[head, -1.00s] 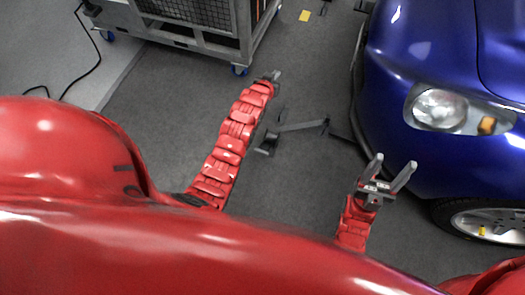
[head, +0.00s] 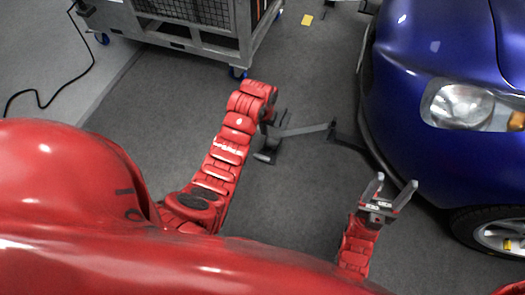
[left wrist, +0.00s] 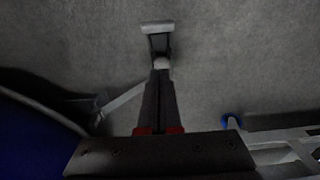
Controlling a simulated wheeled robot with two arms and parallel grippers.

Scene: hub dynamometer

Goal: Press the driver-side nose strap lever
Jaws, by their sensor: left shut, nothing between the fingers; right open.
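A grey strap stand (head: 266,156) with a short upright post is on the floor, left of the blue car's nose. Its grey strap arm (head: 302,129) reaches right towards the car; it also shows in the left wrist view (left wrist: 121,103). My left gripper (left wrist: 160,72) is shut and empty, with its tips over or near the stand's light-ended part (left wrist: 157,28); I cannot tell if they touch. In the head view its fingers are largely hidden by my red wrist beside the post. My right gripper (head: 388,192) is open and empty, in front of the car.
The blue car (head: 430,170) fills the right side, its front wheel (head: 495,232) low right. A grey wheeled cart (head: 185,45) stands at the back left. A black cable (head: 62,88) lies on the left floor. A small yellow patch (head: 307,20) lies behind. Floor between my arms is clear.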

